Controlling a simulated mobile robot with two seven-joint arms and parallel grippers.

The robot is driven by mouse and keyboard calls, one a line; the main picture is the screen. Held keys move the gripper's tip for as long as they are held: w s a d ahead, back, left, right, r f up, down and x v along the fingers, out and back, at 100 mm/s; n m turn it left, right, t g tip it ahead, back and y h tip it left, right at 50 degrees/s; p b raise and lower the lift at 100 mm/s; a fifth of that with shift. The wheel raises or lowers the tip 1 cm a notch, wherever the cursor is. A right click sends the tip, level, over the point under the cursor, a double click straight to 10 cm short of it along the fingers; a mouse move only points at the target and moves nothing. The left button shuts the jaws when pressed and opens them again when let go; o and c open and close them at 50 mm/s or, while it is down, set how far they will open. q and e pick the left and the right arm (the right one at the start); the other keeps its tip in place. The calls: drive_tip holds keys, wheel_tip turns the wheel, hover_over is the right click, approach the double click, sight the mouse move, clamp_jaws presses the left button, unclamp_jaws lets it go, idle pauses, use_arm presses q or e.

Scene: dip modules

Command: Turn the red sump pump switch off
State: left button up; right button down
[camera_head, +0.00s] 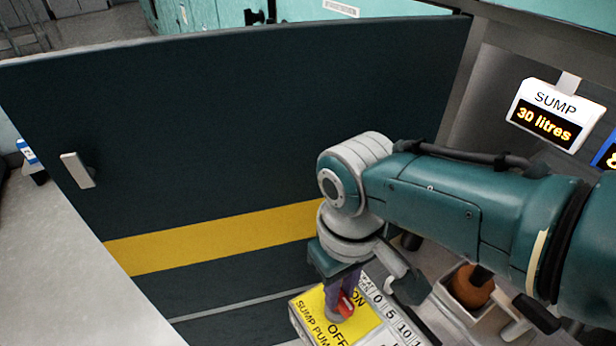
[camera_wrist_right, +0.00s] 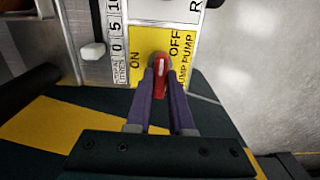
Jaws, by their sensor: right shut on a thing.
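The red sump pump switch (camera_head: 346,305) sits on a yellow panel (camera_head: 363,325) marked ON, OFF and SUMP PUMP. In the right wrist view the red switch (camera_wrist_right: 160,66) shows between the two purple fingers, with ON to its left and OFF to its upper right. My right gripper (camera_head: 341,296) reaches down to the panel and is shut on the red switch; its fingertips (camera_wrist_right: 160,80) also show in the right wrist view. The fingers hide part of the switch, and I cannot tell which setting it is at. My left gripper is not in view.
A sump display (camera_head: 547,117) reads 30 litres. A dark door (camera_head: 250,120) with a yellow stripe and a pale handle (camera_head: 76,170) stands left of my arm. A numbered strip (camera_head: 392,312) runs beside the panel. A brown round object (camera_head: 470,288) lies in a pale box.

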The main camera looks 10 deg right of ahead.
drive_tip(key=c, duration=0.8)
unclamp_jaws()
wheel_tip(320, 180, up, 9)
drive_tip(key=p, duration=0.6)
drive_tip(key=shift+r, duration=0.5)
drive_tip(key=shift+p, duration=0.3)
